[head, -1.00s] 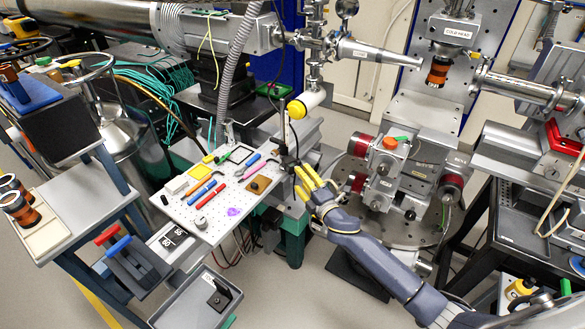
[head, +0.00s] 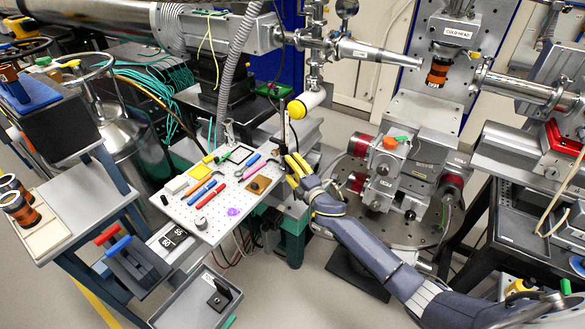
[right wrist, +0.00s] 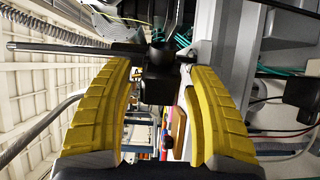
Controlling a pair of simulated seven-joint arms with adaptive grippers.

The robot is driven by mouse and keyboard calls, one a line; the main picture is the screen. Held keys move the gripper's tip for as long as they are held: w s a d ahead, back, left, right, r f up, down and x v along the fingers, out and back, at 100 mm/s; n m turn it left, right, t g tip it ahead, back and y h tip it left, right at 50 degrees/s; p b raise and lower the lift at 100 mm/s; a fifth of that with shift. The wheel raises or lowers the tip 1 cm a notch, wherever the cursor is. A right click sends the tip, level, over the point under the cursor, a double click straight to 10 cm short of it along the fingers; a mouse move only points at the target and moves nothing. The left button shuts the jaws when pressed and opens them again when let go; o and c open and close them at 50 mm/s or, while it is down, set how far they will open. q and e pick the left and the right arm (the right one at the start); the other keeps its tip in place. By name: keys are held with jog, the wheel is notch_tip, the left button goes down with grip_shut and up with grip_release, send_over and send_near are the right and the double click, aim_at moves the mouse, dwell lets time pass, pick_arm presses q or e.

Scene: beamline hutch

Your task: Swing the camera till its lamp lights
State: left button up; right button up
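A small black block, apparently the camera (right wrist: 157,88), shows in the right wrist view, joined to a dark rod (right wrist: 70,48). In the head view a slim dark post (head: 284,122) stands at the back right corner of the perforated board, and my gripper mostly hides what is at its foot. My right gripper (head: 297,167) is at this post; its yellow fingers also show in the right wrist view (right wrist: 158,72). They are open on either side of the black block, with gaps visible. I cannot make out a lamp. My left gripper is not in view.
The perforated board (head: 212,232) holds several tools left of the gripper. A yellow-capped white cylinder (head: 306,102) is close above it. A motor assembly with red parts (head: 385,165) stands to the right on a round plate. Free floor shows in front.

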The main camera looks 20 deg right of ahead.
grip_shut()
jog(key=shift+a+m+h, duration=0.4)
jog(key=shift+m+h, duration=0.2)
jog(key=shift+h, duration=0.1)
jog(key=shift+a+r+m+h, duration=0.1)
jog(key=shift+a+m+h, duration=0.15)
jog(key=shift+m+h, duration=0.45)
jog(key=shift+a+m+h, duration=0.25)
jog(key=shift+m+h, duration=0.05)
jog(key=shift+h, duration=0.8)
jog(key=shift+o, duration=0.5)
grip_release()
jog(key=s, duration=1.2)
jog(key=shift+a, duration=0.4)
